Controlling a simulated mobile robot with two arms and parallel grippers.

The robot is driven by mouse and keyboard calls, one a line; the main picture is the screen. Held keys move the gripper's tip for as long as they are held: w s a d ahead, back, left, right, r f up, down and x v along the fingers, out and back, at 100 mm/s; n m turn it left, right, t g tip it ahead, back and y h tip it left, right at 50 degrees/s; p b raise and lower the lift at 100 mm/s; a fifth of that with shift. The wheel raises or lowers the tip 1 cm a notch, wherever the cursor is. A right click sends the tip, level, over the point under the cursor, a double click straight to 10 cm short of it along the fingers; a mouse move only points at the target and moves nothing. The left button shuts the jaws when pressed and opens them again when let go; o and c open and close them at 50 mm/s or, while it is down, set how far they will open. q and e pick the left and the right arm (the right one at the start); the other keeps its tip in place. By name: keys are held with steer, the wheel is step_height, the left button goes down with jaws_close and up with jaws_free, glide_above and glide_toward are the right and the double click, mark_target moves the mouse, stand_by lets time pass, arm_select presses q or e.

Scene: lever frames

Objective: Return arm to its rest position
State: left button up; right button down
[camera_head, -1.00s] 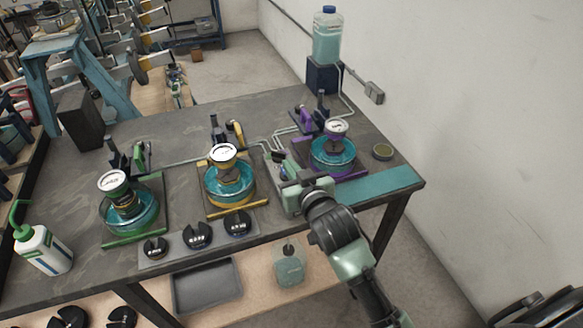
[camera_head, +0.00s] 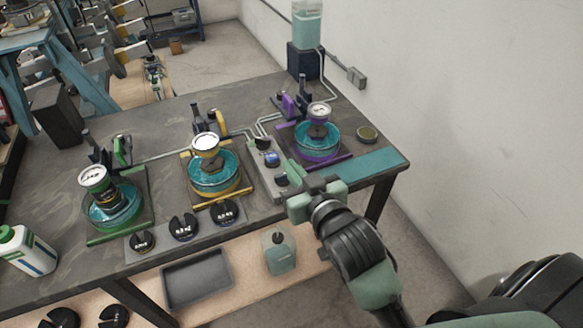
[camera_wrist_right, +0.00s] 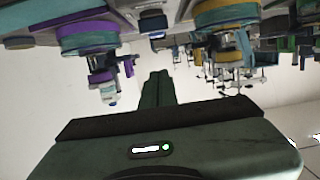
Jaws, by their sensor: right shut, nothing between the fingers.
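My right gripper (camera_head: 297,192) is at the front edge of the dark workbench (camera_head: 165,125), its fingers together and empty. My right arm reaches in from the lower right. In the right wrist view the shut fingers (camera_wrist_right: 158,88) stand up in the middle, with the bench objects upside down above them. A grey control box with a blue knob (camera_head: 271,159) lies just beyond the gripper; I cannot tell whether they touch. My left gripper is not in view.
Three gauge stations, green (camera_head: 110,210), yellow (camera_head: 213,180) and purple (camera_head: 318,148), stand on the bench. Slotted black weights (camera_head: 184,227) lie along the front edge. A grey tray (camera_head: 197,278) and a bottle (camera_head: 280,256) sit below. A wall closes the right side.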

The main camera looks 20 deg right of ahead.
stand_by(0.3)
steer(key=s+d+f+n+g, duration=0.2)
steer(key=s+f+g, duration=1)
steer(key=s+f, duration=0.9)
step_height(320, 180, down, 23)
steer(key=s+g, duration=0.1)
steer(key=s, duration=0.1)
steer(key=s+d+f+g, duration=0.1)
steer(key=s+d+f, duration=0.2)
steer(key=s+f, duration=1.4)
steer(key=shift+s+d+f+h, duration=0.15)
steer(key=shift+s+h, duration=0.05)
steer(key=shift+h, duration=0.1)
